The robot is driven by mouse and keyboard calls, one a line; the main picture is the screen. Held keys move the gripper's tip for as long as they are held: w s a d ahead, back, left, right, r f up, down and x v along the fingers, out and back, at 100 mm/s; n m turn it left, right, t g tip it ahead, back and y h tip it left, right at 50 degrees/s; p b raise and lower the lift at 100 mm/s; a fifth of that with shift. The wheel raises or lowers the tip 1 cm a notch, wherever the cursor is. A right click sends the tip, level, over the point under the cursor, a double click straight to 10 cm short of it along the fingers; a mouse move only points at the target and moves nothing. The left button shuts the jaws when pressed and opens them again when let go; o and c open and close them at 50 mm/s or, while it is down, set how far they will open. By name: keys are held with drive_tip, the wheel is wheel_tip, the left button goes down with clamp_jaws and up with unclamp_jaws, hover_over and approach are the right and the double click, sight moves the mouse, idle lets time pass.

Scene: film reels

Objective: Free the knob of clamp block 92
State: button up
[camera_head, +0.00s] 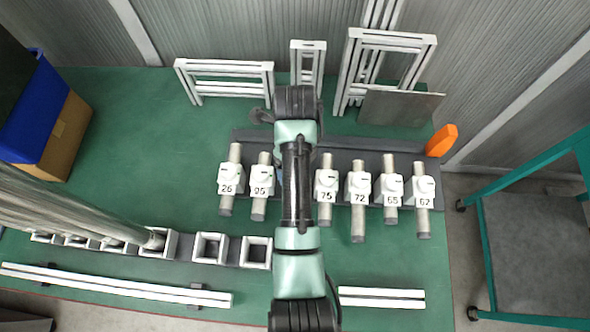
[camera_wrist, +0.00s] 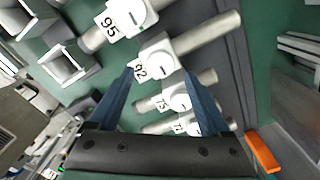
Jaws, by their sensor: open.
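Clamp block 92 (camera_wrist: 155,55) is white and sits around a grey metal rod (camera_wrist: 212,32) in the wrist view. My gripper (camera_wrist: 159,76) is open and empty, with blue fingers on both sides of this block in the picture. I cannot tell how far above it they are. In the head view my arm hides block 92, between block 95 (camera_head: 263,178) and block 75 (camera_head: 326,184).
Block 95 also shows in the wrist view (camera_wrist: 125,18), as does block 75 (camera_wrist: 175,97). Blocks 26 (camera_head: 231,178), 72 (camera_head: 359,187), 65 (camera_head: 392,190) and 62 (camera_head: 423,191) share the row. An orange piece (camera_head: 442,140) is at its right end. White frames stand behind; open square holders (camera_head: 210,247) stand in front.

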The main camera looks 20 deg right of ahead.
drive_tip(key=shift+f, duration=1.6)
clamp_jaws()
